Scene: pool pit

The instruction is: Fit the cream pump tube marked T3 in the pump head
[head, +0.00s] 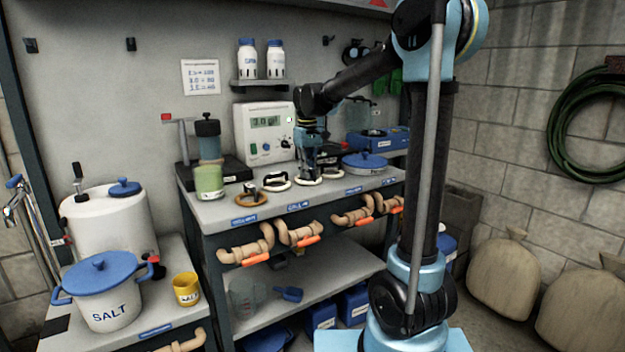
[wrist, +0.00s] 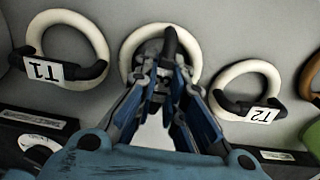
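Cream ring-shaped tubes lie on the bench top. In the wrist view the tube marked T1 (wrist: 62,45) is at left and the tube marked T2 (wrist: 250,88) at right. Between them lies another cream tube (wrist: 131,49), its marking hidden by my gripper (wrist: 166,72); it also shows in the head view (head: 308,182). My fingers point down at its dark connector piece (wrist: 171,42), but whether they grip it is unclear. In the head view my gripper (head: 308,170) is low over the bench. A white box with a display (head: 265,133) stands behind; I cannot make out the pump head.
A brown ring (head: 251,195) lies at the bench's left front. A green-filled jar (head: 209,181), a blue-lidded pan (head: 365,161) and a blue device (head: 378,139) stand around the tubes. Beige pipes with orange handles (head: 308,241) hang under the bench's front edge.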

